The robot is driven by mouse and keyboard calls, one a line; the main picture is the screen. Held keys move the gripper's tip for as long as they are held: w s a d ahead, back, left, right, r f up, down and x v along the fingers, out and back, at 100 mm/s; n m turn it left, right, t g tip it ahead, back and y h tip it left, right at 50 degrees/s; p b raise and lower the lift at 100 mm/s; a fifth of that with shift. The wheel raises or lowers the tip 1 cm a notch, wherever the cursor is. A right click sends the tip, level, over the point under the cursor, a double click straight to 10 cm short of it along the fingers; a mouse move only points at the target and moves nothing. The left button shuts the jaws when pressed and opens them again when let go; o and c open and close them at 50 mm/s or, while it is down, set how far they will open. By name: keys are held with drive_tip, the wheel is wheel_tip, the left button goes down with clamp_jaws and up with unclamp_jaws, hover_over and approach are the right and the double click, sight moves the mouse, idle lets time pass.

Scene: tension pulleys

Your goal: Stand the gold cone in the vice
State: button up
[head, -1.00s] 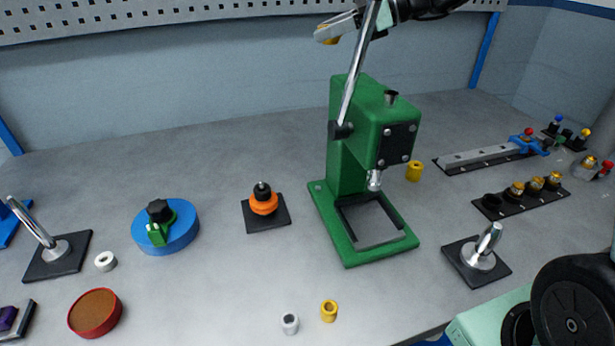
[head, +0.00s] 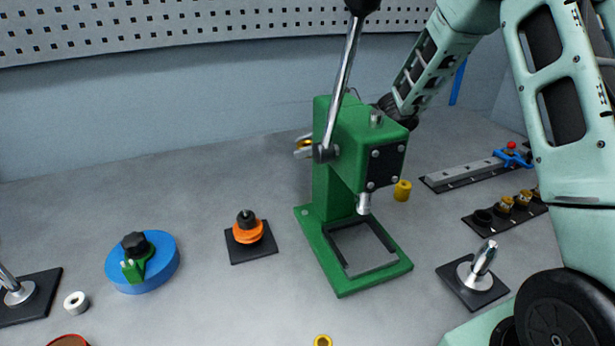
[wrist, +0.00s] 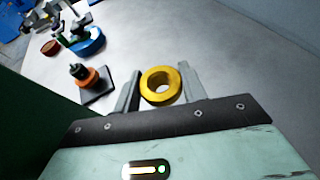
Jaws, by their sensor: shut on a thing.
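My gripper (head: 303,147) is behind the green press in the head view, partly hidden by it. In the wrist view its two fingers (wrist: 160,74) are shut on a gold ring-shaped piece (wrist: 160,86), seen end-on with a round hole in its middle. I take this piece for the gold cone; a taper cannot be made out. A bit of its gold (head: 304,142) shows in the head view. It is held clear of the bench. I cannot tell for sure which fixture is the vice; a rail with a blue clamp (head: 512,156) stands at the far right.
The green press (head: 330,190) with its long lever stands close to my gripper. An orange knob (head: 248,231) on a black plate and a blue disc (head: 142,262) lie to the left. A loose yellow piece (head: 402,191) stands right of the press. The back left bench is clear.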

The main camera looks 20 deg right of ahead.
sight(308, 186)
wheel_tip(308, 186, down, 9)
drive_tip(key=shift+r, duration=0.2)
idle(0.3)
drive_tip(key=shift+f, duration=0.2)
drive_tip(key=o, duration=1)
drive_tip(key=shift+r, duration=0.1)
